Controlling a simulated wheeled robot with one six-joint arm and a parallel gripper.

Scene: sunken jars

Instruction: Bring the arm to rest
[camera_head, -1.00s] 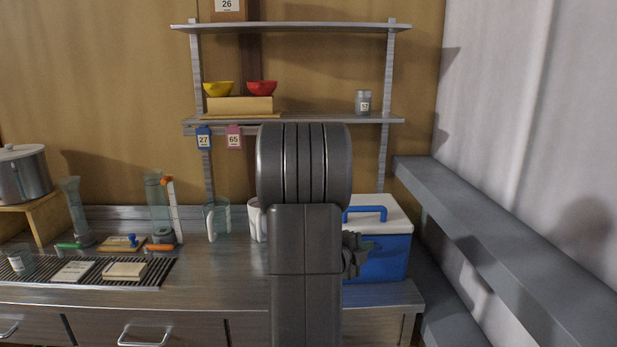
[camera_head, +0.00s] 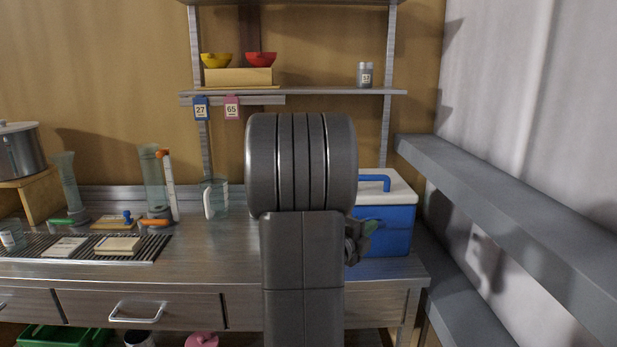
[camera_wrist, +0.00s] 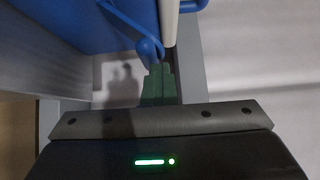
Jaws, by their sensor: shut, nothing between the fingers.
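My arm is folded upright in the middle of the head view and hides part of the bench. My gripper (camera_head: 367,238) shows only partly at the arm's right side, in front of the blue cooler (camera_head: 395,230). In the wrist view the green fingers of my gripper (camera_wrist: 159,72) are together, with nothing between them. The cooler's blue body (camera_wrist: 85,22) and handle fill the top of that view, close to the fingertips. I cannot tell whether they touch.
The bench (camera_head: 210,265) holds a rack (camera_head: 90,252), glass cylinders and a clear jug (camera_head: 217,200). A grey ledge (camera_head: 500,215) runs along the right wall.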

